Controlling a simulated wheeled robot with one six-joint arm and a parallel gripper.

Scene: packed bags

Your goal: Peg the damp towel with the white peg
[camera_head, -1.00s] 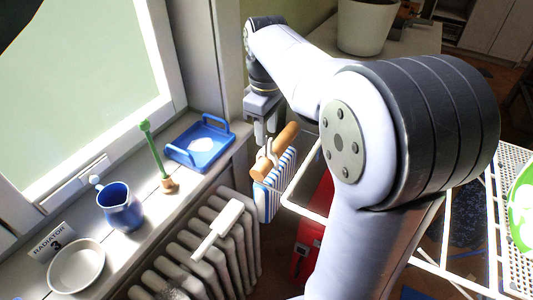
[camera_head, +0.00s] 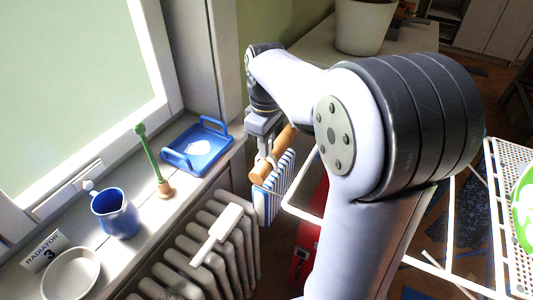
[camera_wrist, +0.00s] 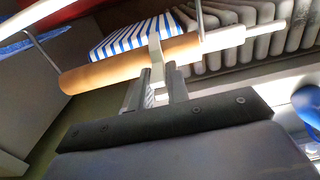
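The damp towel (camera_head: 269,203) is blue-and-white striped and hangs below a thick tan wooden bar (camera_head: 285,140). In the wrist view the towel (camera_wrist: 135,36) shows behind the bar (camera_wrist: 100,76). My gripper (camera_head: 264,152) is at the bar, pointing down. In the wrist view my gripper (camera_wrist: 160,72) has its fingers close together with the white peg (camera_wrist: 155,47) between them. The peg's far end crosses in front of the bar. I cannot tell whether its jaws are around the bar and towel.
A radiator (camera_head: 233,250) with a white-headed tool (camera_head: 219,232) stands left of the towel. The sill holds a blue tray (camera_head: 205,148), a green-stemmed item (camera_head: 151,160), a blue jug (camera_head: 115,212) and a white bowl (camera_head: 71,274). A white wire rack (camera_head: 438,262) is at right.

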